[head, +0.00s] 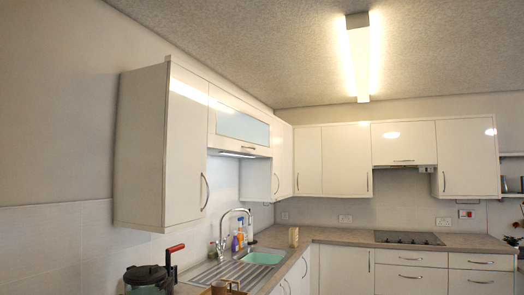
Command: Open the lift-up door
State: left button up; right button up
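Two wall-cabinet doors look like lift-up doors, and both are shut. One is a wide door with a frosted glass panel (240,124) above the sink, with a handle (248,148) along its lower edge. The other is a plain white door (403,143) above the hob, with a horizontal handle (403,161) near its bottom edge. I cannot tell from the picture which one the task means. Neither of my grippers is in view.
Tall white wall cabinets (184,150) flank the glass door. Below it are a sink (266,257), a tap (235,212) and bottles (240,232). A dark lidded pot (148,276) stands at the front left. A black hob (408,238) lies on the right counter.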

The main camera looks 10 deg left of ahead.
aim_at(234, 124)
jog(key=i+j+z, duration=0.2)
jog(key=i, duration=1.65)
jog(key=i+l, duration=0.05)
jog(key=l, duration=0.05)
